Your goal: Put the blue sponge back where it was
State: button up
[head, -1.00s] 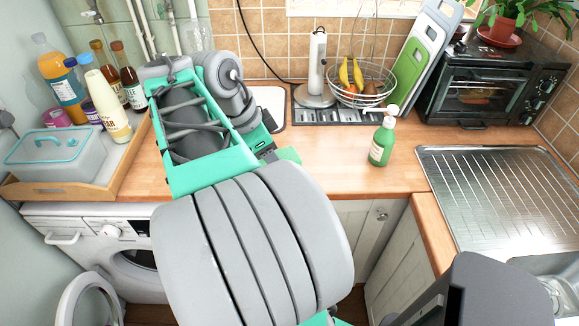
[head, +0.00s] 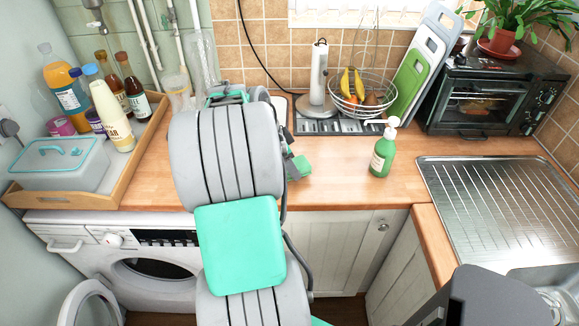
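I do not see a blue sponge anywhere in the head view. My own arm, grey with teal parts, rises through the middle and covers part of the worktop (head: 340,180). My gripper's fingers do not show; they seem to be hidden behind the arm. I cannot tell whether it holds anything. A small green part shows at the arm's right edge above the worktop, and I cannot make out what it belongs to.
A green soap bottle (head: 382,152) stands right of my arm, before a wire fruit basket (head: 362,98). A metal sink drainer (head: 500,190) lies right. Left, a wooden tray (head: 140,140) holds bottles and a lidded box (head: 58,165). An oven (head: 490,95) stands back right.

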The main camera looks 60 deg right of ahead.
jog(key=shift+f, duration=0.6)
jog(key=shift+f, duration=0.1)
jog(key=shift+f, duration=0.2)
jog(key=o, duration=1.3)
jog(key=shift+r, duration=0.15)
